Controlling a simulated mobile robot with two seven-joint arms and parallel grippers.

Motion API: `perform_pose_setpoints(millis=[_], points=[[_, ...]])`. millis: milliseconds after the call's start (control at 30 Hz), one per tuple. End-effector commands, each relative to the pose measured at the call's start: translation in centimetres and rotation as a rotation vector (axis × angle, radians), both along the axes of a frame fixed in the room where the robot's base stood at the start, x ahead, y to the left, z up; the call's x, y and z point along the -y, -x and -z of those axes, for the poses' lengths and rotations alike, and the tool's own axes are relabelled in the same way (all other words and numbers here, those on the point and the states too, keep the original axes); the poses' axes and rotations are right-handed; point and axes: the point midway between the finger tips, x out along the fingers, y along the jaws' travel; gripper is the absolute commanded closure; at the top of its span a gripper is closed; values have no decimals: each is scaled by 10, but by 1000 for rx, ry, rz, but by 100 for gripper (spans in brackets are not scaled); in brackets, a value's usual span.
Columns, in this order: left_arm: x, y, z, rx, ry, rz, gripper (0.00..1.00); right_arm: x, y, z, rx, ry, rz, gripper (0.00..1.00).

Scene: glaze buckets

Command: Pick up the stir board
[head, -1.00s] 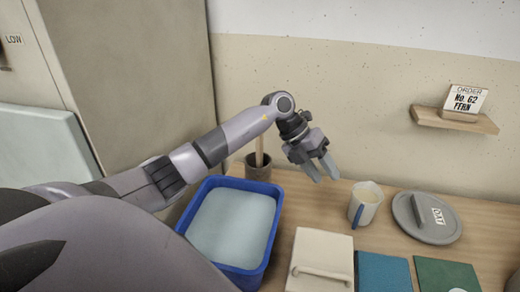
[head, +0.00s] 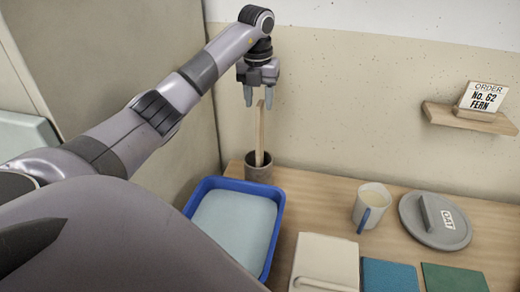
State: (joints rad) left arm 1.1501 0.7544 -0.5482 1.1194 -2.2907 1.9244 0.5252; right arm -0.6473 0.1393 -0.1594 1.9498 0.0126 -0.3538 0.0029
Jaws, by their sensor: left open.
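The stir board (head: 260,135) is a flat wooden stick. It stands nearly upright in a dark grey pot (head: 258,173) at the back of the table, against the wall. My left gripper (head: 259,103) points down with its two fingers apart. In the picture the top of the board shows between the fingertips. I cannot tell whether the fingers are around the board or in front of or behind it. The lower end of the board is hidden in the pot. My right gripper is not in view.
A blue tub (head: 270,235) of pale liquid stands in front of the pot. A jug (head: 370,206), a grey lid (head: 435,222) marked OAT, a cream box (head: 327,262) and blue and green tiles lie to the right. A wall shelf (head: 470,118) holds an order card (head: 484,97).

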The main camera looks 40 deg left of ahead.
Motion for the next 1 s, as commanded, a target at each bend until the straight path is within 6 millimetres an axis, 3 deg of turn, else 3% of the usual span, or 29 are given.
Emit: perform_pose_setpoints(millis=[400,700,767,833,867,1000], points=[[-1,-4,51,-1,4,1,55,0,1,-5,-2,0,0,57],[-1,-4,56,2,2,1,55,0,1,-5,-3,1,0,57],[-1,-4,56,2,2,1,72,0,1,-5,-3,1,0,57],[-1,-4,56,2,2,1,94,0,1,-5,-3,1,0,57],[-1,-4,56,2,2,1,100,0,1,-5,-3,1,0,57],[-1,-5,56,2,2,1,100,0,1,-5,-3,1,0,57]])
